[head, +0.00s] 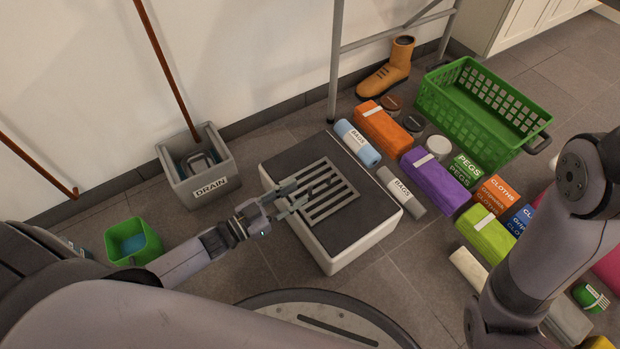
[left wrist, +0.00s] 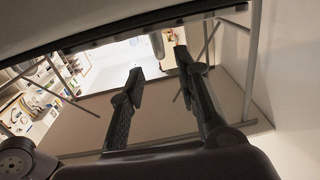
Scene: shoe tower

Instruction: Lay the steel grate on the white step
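The steel grate (head: 329,190), a slotted grey plate, appears to lie flat on the dark top of the white step (head: 349,250). I cannot tell whether a finger touches the grate. In the left wrist view the fingers of my left gripper (left wrist: 158,63) are also spread with nothing between them; the grate is not discernible there. My right arm shows at the right, but its gripper is out of view.
A grey bin (head: 204,181) labelled DRAIN and a small green bin (head: 133,241) stand left of the step. Rolls, coloured packs and a green crate (head: 452,104) crowd the floor at right. A boot (head: 387,70) stands by the wall behind a metal frame leg (head: 334,75).

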